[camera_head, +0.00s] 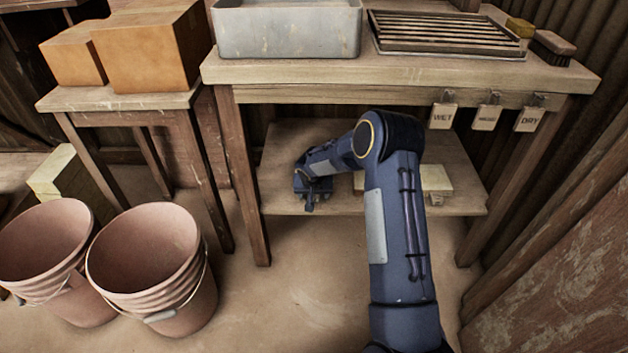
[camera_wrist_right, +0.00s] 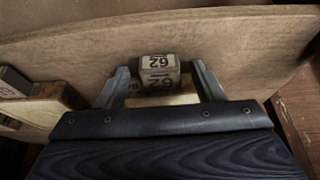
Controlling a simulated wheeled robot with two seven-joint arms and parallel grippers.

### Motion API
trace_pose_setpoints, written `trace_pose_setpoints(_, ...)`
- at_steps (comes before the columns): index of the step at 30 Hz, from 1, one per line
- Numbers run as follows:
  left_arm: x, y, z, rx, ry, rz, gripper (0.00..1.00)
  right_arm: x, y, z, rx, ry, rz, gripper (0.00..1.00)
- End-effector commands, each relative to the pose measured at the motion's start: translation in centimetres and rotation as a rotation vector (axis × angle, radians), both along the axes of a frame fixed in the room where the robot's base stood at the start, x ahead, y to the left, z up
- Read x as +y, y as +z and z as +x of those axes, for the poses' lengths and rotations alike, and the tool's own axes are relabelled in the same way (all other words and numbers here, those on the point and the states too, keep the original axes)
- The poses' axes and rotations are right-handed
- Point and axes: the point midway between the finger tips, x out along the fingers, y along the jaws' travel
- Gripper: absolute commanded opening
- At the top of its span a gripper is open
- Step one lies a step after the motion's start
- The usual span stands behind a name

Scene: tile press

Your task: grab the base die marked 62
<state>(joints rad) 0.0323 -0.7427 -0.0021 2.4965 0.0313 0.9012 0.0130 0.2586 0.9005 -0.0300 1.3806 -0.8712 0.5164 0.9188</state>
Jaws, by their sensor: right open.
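The base die marked 62 (camera_wrist_right: 160,66) is a small pale block with dark numerals, which appear upside down in the right wrist view. It sits on the lower wooden shelf between the fingertips of my right gripper (camera_wrist_right: 160,78). The fingers are open, one on each side of the die; contact cannot be told. In the head view my right gripper (camera_head: 308,194) is low over the left part of the shelf (camera_head: 285,160), and the die cannot be made out there. My left gripper is not in view.
Pale blocks (camera_head: 437,180) lie on the shelf to the right, partly behind my arm. The workbench top (camera_head: 300,78) overhangs the shelf, with a metal tub (camera_head: 287,30) and slatted rack (camera_head: 440,32) on it. Table legs flank the shelf. Two buckets (camera_head: 150,265) stand at left.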

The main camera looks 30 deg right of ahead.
Motion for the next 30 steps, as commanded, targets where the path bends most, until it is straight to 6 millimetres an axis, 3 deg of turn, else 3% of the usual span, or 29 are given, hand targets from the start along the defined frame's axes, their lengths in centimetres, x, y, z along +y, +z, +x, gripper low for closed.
trace_pose_setpoints(2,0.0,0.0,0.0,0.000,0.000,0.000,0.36,0.0,0.0,0.0,0.000,0.000,0.000,0.58)
trace_pose_setpoints(15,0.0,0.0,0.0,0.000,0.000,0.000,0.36,0.0,0.1,0.0,0.000,0.000,0.000,0.00)
trace_pose_setpoints(25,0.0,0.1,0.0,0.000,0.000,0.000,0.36,0.0,0.4,0.1,-0.004,0.001,-0.001,0.00)
trace_pose_setpoints(30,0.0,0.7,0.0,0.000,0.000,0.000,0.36,0.0,1.6,0.2,-0.006,0.002,-0.001,0.00)
